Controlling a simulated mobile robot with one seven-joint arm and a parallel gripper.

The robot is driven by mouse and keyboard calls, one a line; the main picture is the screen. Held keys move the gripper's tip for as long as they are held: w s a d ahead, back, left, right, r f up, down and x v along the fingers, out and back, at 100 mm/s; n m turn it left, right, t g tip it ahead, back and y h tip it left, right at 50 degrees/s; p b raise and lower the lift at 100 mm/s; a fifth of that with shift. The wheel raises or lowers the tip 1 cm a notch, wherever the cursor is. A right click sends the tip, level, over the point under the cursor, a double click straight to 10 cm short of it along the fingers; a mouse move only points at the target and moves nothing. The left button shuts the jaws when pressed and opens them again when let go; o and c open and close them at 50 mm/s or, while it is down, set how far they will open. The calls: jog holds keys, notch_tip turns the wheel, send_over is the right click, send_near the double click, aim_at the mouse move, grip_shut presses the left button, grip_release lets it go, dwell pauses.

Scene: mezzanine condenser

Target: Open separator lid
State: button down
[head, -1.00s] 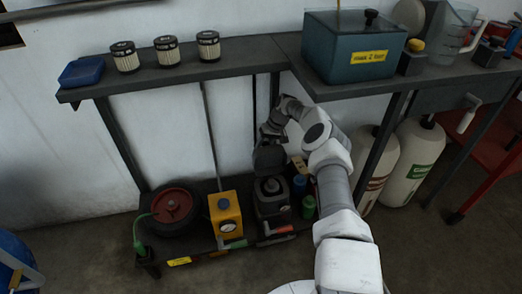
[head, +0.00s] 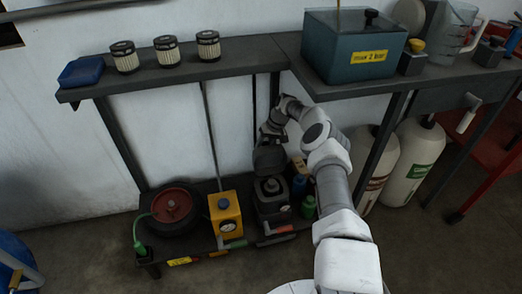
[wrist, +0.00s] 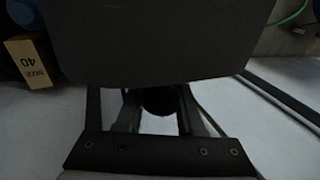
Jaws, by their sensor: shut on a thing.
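The separator (head: 272,203) is a dark machine on the lower shelf, left of my arm in the head view. Its dark lid (head: 270,159) stands raised and tilted up above the body, leaving the round top uncovered. My gripper (head: 268,139) is behind and at the top of the lid, partly hidden by it. In the wrist view the lid (wrist: 160,40) is a broad dark panel across the top. My gripper's fingers (wrist: 158,108) are shut on a dark rounded part of the lid, probably its knob.
Blue (head: 299,185) and green (head: 308,207) containers stand close at right. The upper bench (head: 240,66) overhangs the lower shelf.

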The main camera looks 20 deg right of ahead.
jog(key=shift+w+d+r, duration=0.15)
jog(key=shift+d+r, duration=0.15)
jog(key=shift+d, duration=0.25)
jog(key=c, duration=0.7)
grip_release()
jog(key=shift+o, duration=0.9)
jog(key=shift+a+f, duration=0.15)
jog(key=shift+a, duration=0.05)
jog(key=shift+a, duration=0.1)
